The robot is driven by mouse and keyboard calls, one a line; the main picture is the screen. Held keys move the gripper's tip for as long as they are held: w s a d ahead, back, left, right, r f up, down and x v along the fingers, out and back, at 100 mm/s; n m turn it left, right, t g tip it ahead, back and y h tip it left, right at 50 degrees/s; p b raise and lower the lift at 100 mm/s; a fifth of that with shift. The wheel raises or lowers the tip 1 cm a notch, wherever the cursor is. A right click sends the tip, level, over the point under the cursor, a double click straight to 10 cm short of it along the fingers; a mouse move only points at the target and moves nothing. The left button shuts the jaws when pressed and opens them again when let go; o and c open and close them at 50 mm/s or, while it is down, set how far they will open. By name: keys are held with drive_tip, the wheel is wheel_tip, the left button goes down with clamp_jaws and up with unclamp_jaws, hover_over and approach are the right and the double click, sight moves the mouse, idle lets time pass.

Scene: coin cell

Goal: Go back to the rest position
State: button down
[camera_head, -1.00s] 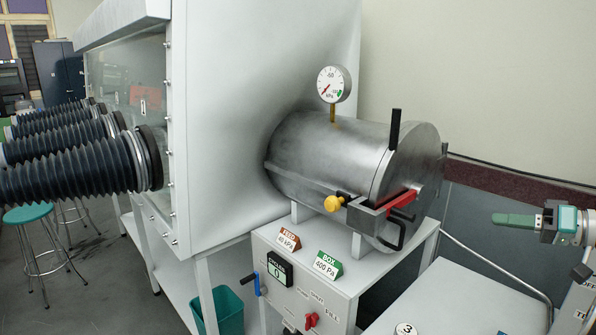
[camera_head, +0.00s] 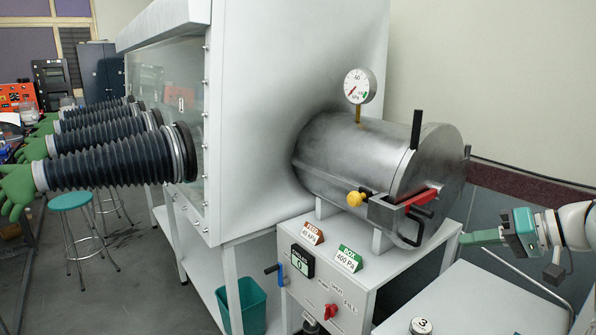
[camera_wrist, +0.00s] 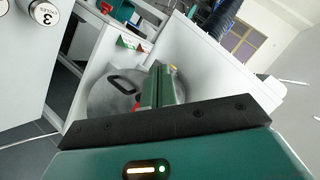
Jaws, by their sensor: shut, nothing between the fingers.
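My gripper (camera_head: 466,239) is at the right of the head view, green-jawed and pointing left. Its fingers are closed together with nothing between them. It appears in front of the lower right side of the steel antechamber cylinder (camera_head: 335,165); I cannot tell the exact gap. In the wrist view the shut green fingers (camera_wrist: 163,86) point toward the round antechamber door (camera_wrist: 110,95) with its black handle. In the head view the door carries a red latch (camera_head: 417,199) and black handles.
A white cabinet below carries a red FEED sign (camera_head: 312,233), a green BOX sign (camera_head: 349,258), a blue lever (camera_head: 281,274) and a red knob (camera_head: 331,310). A gauge (camera_head: 360,86) tops the cylinder. A white bench (camera_head: 460,300) stands below my arm. Black glove sleeves (camera_head: 110,160) project at left.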

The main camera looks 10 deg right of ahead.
drive_tip(key=s+a+f+g+h, duration=0.1)
drive_tip(key=a+f+g, duration=0.15)
drive_tip(key=a, duration=0.55)
drive_tip(key=s+a+f+g+h, duration=0.1)
drive_tip(key=a+f+g+h, duration=0.15)
drive_tip(key=a, duration=0.55)
drive_tip(key=s+a+f+n+t+h, duration=0.1)
drive_tip(key=s+a+f+h, duration=0.4)
drive_tip(key=s+a, duration=0.5)
wheel_tip(320, 180, down, 3)
drive_tip(key=shift+s+r+t, duration=0.15)
drive_tip(key=shift+s+t, duration=0.15)
